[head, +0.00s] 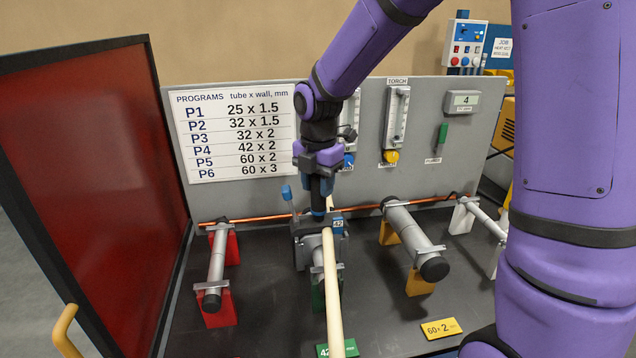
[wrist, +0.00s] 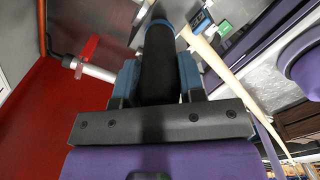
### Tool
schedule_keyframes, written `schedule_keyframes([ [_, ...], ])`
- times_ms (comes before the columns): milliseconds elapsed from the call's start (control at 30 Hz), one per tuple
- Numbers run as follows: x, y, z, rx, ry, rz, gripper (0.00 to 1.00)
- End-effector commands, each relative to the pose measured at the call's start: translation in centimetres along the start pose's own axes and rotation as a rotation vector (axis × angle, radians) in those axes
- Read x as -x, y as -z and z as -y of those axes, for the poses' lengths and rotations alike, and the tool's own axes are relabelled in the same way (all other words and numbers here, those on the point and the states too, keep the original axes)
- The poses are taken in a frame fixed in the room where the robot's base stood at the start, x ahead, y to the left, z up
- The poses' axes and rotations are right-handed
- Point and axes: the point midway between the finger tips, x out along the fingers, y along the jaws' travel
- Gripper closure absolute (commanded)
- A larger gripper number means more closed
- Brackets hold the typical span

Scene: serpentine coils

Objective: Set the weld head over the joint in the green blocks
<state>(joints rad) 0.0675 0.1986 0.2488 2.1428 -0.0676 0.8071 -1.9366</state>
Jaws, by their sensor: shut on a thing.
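My gripper (head: 319,205) points down and is shut on the black handle (wrist: 159,62) of the weld head. The weld head (head: 305,247) is a dark body with a blue tag reading 42 and a blue-tipped lever at its left. It is at the far part of the grey tube (head: 317,262) in the green blocks (head: 318,295). I cannot tell whether it rests on the tube or is just above it. The joint is hidden behind the head. A cream hose (head: 333,300) runs from the head toward the front and covers part of the tube and blocks.
Tubes stand in red blocks (head: 232,248) at left, yellow blocks (head: 420,282) and white blocks (head: 463,218) at right. A copper pipe (head: 262,217) runs behind them. A grey panel (head: 433,130) backs the bench, and a red screen (head: 90,190) closes the left.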

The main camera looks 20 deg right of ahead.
Motion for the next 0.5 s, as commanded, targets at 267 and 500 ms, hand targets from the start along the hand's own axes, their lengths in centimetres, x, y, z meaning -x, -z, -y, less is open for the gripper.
schedule_keyframes([
  [267, -0.5, 0.0, 0.0, 0.000, -0.001, 0.001, 1.00],
  [500, -1.0, 0.0, 0.0, 0.000, -0.002, 0.001, 1.00],
])
